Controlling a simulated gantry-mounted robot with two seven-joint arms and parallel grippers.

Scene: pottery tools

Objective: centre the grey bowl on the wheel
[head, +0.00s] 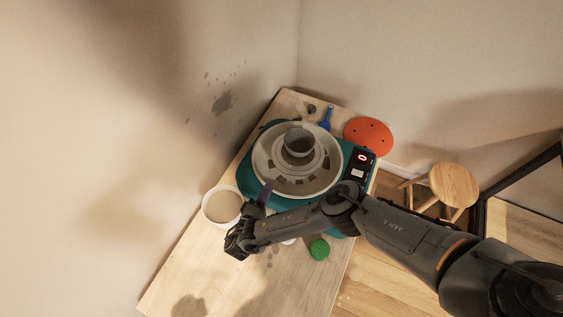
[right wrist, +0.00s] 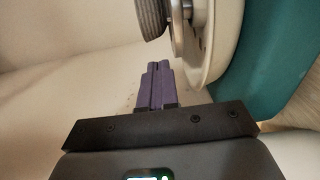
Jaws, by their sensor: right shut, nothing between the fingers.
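The grey bowl (head: 299,141) sits on the wheel's disc (head: 299,178), toward the far side of the disc as seen in the head view. The right wrist view shows part of the ribbed bowl (right wrist: 152,17) against the metal disc (right wrist: 180,20), cut off by the top edge. My right gripper (head: 265,191) is at the near left edge of the wheel's pale pan, apart from the bowl. Its purple fingers (right wrist: 158,72) are together and empty. My left gripper is not in view.
The wheel's teal body (head: 248,180) stands on a wooden table (head: 190,270). A white tub (head: 222,206) is left of my gripper. A green round thing (head: 319,249), a red dotted disc (head: 368,137) and a blue tool (head: 326,118) lie around. A stool (head: 453,185) stands right.

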